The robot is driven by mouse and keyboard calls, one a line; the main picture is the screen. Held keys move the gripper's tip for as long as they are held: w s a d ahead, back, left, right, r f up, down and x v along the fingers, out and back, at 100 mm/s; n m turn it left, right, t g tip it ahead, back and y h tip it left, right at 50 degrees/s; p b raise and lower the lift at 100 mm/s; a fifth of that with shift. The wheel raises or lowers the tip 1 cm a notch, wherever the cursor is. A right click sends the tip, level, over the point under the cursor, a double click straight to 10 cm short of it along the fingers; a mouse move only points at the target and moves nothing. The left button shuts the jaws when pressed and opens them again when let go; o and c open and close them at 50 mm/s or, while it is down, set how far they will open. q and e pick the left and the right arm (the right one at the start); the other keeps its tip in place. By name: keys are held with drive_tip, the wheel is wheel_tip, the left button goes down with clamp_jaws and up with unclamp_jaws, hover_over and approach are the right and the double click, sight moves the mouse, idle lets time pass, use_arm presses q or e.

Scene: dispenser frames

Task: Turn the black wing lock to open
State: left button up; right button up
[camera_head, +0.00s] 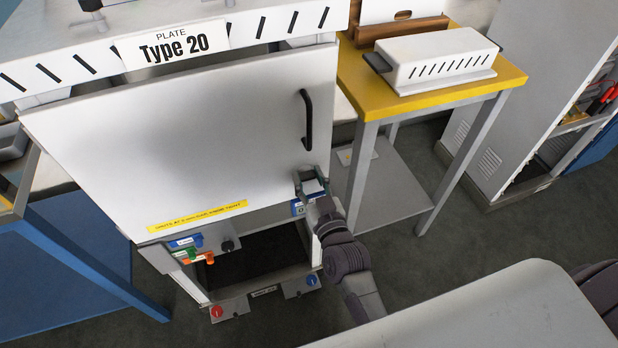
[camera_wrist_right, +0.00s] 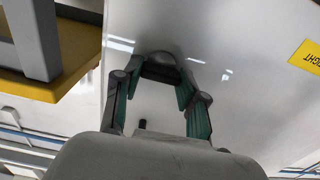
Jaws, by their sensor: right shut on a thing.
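The white door panel (camera_head: 190,130) has a black bar handle (camera_head: 306,120) near its right edge and appears flat and closed. My right gripper (camera_head: 311,183) is at the panel's lower right corner. In the right wrist view, my right gripper (camera_wrist_right: 158,88) has its two green-padded fingers around the dark wing lock (camera_wrist_right: 160,69), shut on it against the white surface. In the head view the lock is mostly hidden by the fingers, so its exact angle cannot be told. My left gripper is not in view.
A yellow-topped table (camera_head: 430,88) with a white slotted box (camera_head: 437,60) stands right of the door. Below the door are coloured knobs (camera_head: 197,246) and an open dark bay (camera_head: 265,255). A grey cabinet (camera_head: 530,90) stands further right.

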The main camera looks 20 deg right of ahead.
drive_tip(key=m+p, duration=0.2)
drive_tip(key=m, duration=0.1)
drive_tip(key=shift+r, duration=0.1)
drive_tip(key=m+p, duration=0.1)
drive_tip(key=m, duration=0.3)
drive_tip(key=shift+d+m+p, duration=0.15)
drive_tip(key=shift+m+p, duration=0.15)
drive_tip(key=m, duration=0.4)
drive_tip(key=shift+f+m, duration=0.2)
drive_tip(key=shift+m, duration=0.1)
drive_tip(key=m, duration=0.5)
drive_tip(key=shift+f, duration=0.1)
drive_tip(key=shift+m, duration=0.4)
drive_tip(key=o, duration=1.1)
drive_tip(key=shift+o, duration=0.2)
